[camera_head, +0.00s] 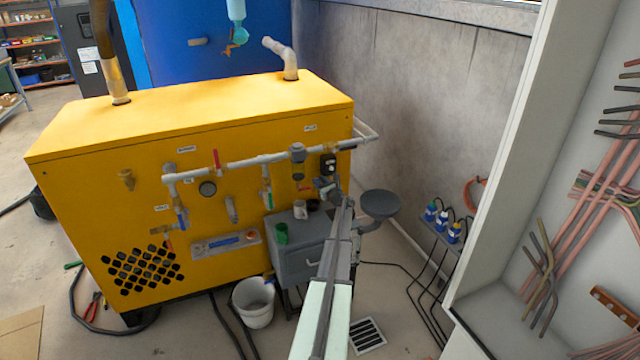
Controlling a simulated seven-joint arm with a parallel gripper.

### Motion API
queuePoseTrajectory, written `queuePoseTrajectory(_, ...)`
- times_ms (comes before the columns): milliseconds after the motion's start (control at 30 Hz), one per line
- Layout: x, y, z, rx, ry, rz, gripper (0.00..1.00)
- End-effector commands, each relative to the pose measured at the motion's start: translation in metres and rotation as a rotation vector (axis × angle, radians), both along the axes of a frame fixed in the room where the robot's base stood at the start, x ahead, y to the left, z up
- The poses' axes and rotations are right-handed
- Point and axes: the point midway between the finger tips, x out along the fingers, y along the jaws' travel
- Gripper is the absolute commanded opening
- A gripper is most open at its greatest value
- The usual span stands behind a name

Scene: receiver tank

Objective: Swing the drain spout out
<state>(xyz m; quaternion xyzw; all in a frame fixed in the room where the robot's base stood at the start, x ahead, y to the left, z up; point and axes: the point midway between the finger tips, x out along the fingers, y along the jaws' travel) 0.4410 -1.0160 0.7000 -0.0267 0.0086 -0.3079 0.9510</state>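The yellow receiver tank housing (90,215) stands at left and centre, with grey pipes and valves on its front. A short grey spout-like piece (232,209) hangs on that front, below the pipe and right of the round gauge (208,189). It looks close to the panel, but I cannot be sure it is the drain spout. My arm reaches up from the bottom centre. My gripper (329,190) is at the right end of the housing front, below the black valve box (328,165), well right of the spout-like piece. Its fingers are too small and hidden to read.
A white bucket (253,314) is on the floor. A dark round dish (380,204) is right of my gripper. A white open cabinet (515,165) fills the right.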

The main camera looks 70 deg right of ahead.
Motion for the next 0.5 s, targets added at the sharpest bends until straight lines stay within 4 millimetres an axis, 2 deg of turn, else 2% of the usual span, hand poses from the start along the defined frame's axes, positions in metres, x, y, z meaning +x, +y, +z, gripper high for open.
queuePoseTrajectory(133, 0.0, 0.0002, 0.0, 0.0, 0.0, 0.0, 0.33)
queuePoseTrajectory(400, -0.0002, 0.0002, 0.0, 0.0, 0.0, 0.0, 0.07)
queuePoseTrajectory(500, -0.0003, 0.0001, -0.0001, 0.0, 0.0, 0.0, 0.0)
